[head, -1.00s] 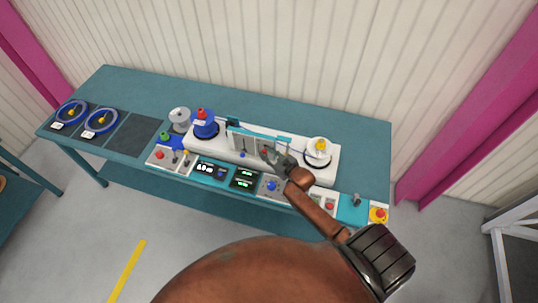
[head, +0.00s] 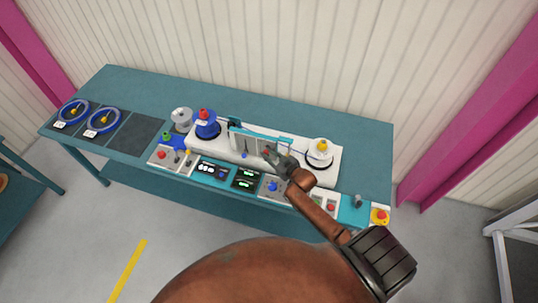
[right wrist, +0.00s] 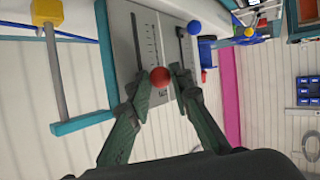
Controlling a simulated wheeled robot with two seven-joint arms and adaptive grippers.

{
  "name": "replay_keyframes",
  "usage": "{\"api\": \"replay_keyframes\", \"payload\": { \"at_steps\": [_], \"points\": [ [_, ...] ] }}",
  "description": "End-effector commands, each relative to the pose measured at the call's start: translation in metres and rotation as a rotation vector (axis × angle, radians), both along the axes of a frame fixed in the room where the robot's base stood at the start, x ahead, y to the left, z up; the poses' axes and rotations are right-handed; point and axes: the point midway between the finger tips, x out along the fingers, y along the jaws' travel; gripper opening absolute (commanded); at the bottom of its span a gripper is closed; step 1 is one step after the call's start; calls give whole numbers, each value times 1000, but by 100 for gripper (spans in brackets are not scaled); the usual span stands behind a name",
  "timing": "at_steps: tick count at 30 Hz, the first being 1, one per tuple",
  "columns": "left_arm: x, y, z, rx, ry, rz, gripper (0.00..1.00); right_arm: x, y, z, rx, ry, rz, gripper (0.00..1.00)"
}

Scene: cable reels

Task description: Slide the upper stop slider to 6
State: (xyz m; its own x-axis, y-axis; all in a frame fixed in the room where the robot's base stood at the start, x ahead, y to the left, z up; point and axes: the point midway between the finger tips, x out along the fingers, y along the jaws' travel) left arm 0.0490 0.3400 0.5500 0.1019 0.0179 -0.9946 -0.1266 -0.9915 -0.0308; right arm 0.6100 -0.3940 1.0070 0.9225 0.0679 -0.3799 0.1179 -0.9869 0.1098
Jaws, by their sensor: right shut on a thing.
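A grey panel (right wrist: 123,60) with two slots and printed scale marks fills the middle of the right wrist view. My right gripper (right wrist: 161,80) is shut on the red knob, with a finger on each side. In the head view my right gripper (head: 271,156) reaches the panel on the white machine (head: 215,143) and hides part of it. The number at the red knob is too small to read. My left gripper is not in view.
A blue spool (head: 207,128) stands at the machine's left end and a white reel (head: 319,155) at its right. Switches and displays (head: 246,178) line the front edge of the teal bench (head: 270,115). A teal bar (right wrist: 82,122) runs close beside my gripper.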

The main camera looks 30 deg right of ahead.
Motion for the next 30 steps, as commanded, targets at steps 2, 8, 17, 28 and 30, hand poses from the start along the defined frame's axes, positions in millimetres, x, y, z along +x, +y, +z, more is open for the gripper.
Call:
{"api": "replay_keyframes", "payload": {
  "at_steps": [2,8,17,28,30],
  "points": [
    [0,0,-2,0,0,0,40,0,0,-3,0,1,-1,0],
    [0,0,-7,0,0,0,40,0,-1,-12,-1,2,-1,0],
    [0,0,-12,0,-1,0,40,0,-1,-20,-1,2,-1,0],
    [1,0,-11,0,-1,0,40,0,-1,-20,0,1,-1,30],
    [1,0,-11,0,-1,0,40,0,0,-20,0,1,-1,35]
  ]
}}
